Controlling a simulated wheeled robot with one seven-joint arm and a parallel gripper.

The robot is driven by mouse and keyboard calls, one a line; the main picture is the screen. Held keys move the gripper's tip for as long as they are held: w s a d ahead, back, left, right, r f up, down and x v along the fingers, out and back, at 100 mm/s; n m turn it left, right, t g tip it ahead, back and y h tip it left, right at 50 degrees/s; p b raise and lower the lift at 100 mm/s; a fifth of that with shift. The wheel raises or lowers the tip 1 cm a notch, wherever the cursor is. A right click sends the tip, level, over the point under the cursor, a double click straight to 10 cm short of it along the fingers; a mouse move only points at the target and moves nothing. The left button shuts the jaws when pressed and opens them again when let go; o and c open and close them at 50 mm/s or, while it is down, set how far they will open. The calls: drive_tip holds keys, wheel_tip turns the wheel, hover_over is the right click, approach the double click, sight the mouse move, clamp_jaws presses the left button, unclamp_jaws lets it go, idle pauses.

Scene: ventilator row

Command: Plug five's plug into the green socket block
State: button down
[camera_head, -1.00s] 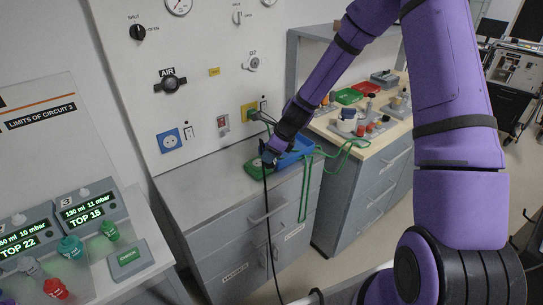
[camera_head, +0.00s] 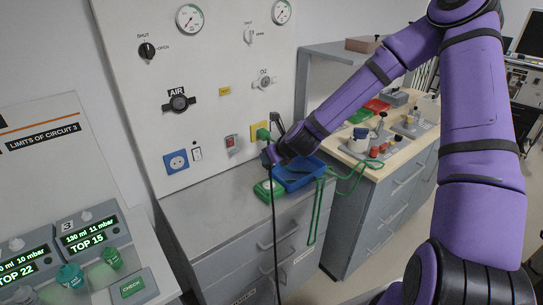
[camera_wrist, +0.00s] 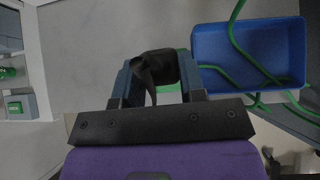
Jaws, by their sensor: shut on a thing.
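My gripper (camera_head: 269,159) is shut on a black plug (camera_wrist: 158,72), which sits between its two fingers in the wrist view. A black cable (camera_head: 274,225) hangs from the plug down past the counter front. The green socket block (camera_head: 264,190) lies on the grey counter, left of the blue tray. My gripper is above the block, apart from it in the head view. In the wrist view only a little green shows behind the plug and fingers, so most of the block is hidden. I cannot read a number on the plug.
The blue tray (camera_head: 299,174) holds green cable (camera_wrist: 238,45), which loops over the counter's edge. A blue socket (camera_head: 176,161) is further left. The counter's left part (camera_head: 205,205) is clear.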

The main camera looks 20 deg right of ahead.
sight(272, 168)
drive_tip(key=shift+f, duration=2.65)
drive_tip(key=shift+f, duration=1.35)
drive_tip(key=c, duration=0.6)
unclamp_jaws()
drive_tip(key=s+d+r+n+g+h, duration=0.1)
drive_tip(key=s+d+r+n, duration=0.1)
drive_tip(key=s+r+n, duration=0.8)
drive_tip(key=s+d+r+n+g+h, duration=0.1)
drive_tip(key=s+d+r+n, duration=0.1)
drive_tip(key=s+r+n, duration=0.9)
drive_tip(key=s+d+r+n+g+h, duration=0.1)
drive_tip(key=s+d+r+n, duration=0.1)
drive_tip(key=s+r+n, duration=0.8)
drive_tip(key=shift+s+d+r+n+g, duration=0.1)
drive_tip(key=shift+s+r+n, duration=0.05)
drive_tip(key=shift+s+r, duration=0.9)
drive_tip(key=shift+s+d+r+n+g, duration=0.1)
drive_tip(key=shift+s+r, duration=0.7)
drive_tip(key=shift+r, duration=0.55)
drive_tip(key=shift+s+d+r+n+g, duration=0.1)
drive_tip(key=shift+s+r+n, duration=0.05)
drive_tip(key=shift+s+r, duration=0.9)
